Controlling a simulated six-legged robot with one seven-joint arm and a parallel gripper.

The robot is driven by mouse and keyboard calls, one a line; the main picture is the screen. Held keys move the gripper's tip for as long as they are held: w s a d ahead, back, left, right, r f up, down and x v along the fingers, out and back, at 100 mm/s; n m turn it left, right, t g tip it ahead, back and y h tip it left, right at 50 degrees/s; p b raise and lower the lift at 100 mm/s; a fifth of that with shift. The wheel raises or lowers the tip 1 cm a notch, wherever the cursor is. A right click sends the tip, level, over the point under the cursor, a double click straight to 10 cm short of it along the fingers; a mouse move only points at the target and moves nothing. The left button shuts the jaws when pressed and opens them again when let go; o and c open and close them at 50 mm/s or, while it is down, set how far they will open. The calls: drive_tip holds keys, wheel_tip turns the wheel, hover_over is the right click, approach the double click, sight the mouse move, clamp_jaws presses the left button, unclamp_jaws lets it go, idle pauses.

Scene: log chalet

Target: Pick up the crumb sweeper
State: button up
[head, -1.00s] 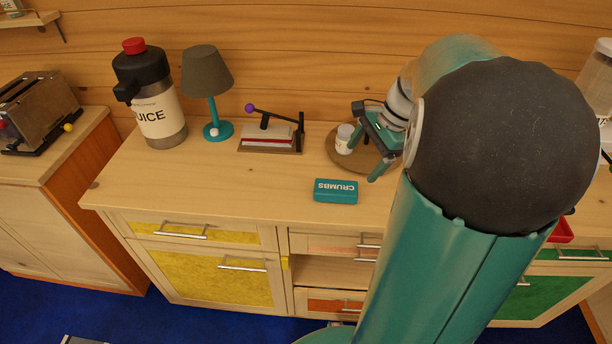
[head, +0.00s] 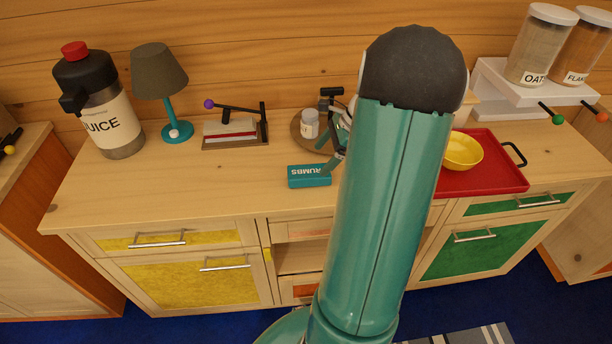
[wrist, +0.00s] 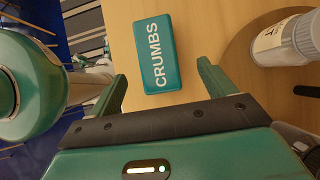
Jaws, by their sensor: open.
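The crumb sweeper is a teal block marked CRUMBS (head: 308,177), lying flat on the wooden counter. In the wrist view the sweeper (wrist: 155,53) lies ahead of my gripper (wrist: 161,83), roughly between the lines of the two fingers. My gripper is open and empty. In the head view my gripper (head: 332,155) is just behind and to the right of the sweeper, and my arm hides part of it.
A white jar (head: 310,124) on a round wooden board (head: 298,133) stands close behind the sweeper. A lever device (head: 235,133), lamp (head: 160,75) and juice jug (head: 100,105) stand to the left. A red tray (head: 500,178) with a yellow bowl (head: 462,151) is at right. The counter's front left is clear.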

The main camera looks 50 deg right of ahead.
sight(310, 171)
drive_tip(key=shift+x, duration=1)
drive_tip(key=shift+a+x, duration=0.2)
drive_tip(key=shift+x, duration=2.5)
drive_tip(key=c, duration=1.1)
